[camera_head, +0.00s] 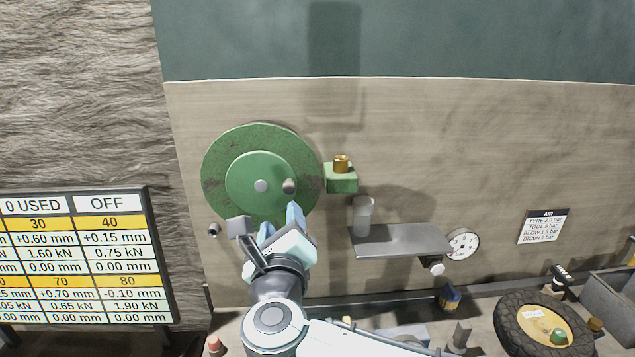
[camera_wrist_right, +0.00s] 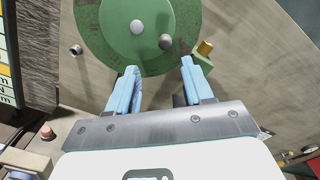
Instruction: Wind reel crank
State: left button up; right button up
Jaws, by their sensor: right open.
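The green reel (camera_head: 222,160) is mounted on the wooden wall panel, with a lighter green disc (camera_head: 258,168) on its face. A grey hub (camera_head: 261,186) sits at its centre and a dark round crank knob (camera_head: 289,186) stands to the hub's right. My right gripper (camera_head: 268,222) is just below the reel. In the right wrist view, its pale blue fingers (camera_wrist_right: 160,82) are apart with nothing between them, and the knob (camera_wrist_right: 166,42) shows beyond and above the tips. No contact with the knob is visible. My left gripper is not in view.
A green block with a brass fitting (camera_head: 341,180) is right of the reel. A metal shelf (camera_head: 405,242) holds a clear cylinder (camera_head: 362,217). A gauge (camera_head: 463,244) and a tyre (camera_head: 510,325) are farther right. A data board (camera_head: 82,257) stands at left.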

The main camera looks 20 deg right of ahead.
aim_at(288, 190)
jog(key=shift+n, duration=0.4)
jog(key=p+x, duration=0.1)
jog(key=x, duration=0.3)
jog(key=p+x, duration=0.1)
jog(key=x, duration=0.3)
jog(key=d+p+x, duration=0.1)
jog(key=x, duration=0.3)
jog(key=shift+p, duration=0.4)
jog(key=shift+w+d+f, duration=0.1)
jog(key=shift+w+d, duration=0.1)
jog(key=shift+w, duration=0.3)
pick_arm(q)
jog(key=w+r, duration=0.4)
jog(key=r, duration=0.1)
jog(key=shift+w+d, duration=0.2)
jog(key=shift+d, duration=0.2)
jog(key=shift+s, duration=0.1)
pick_arm(e)
jog(key=shift+s, duration=0.1)
grip_shut()
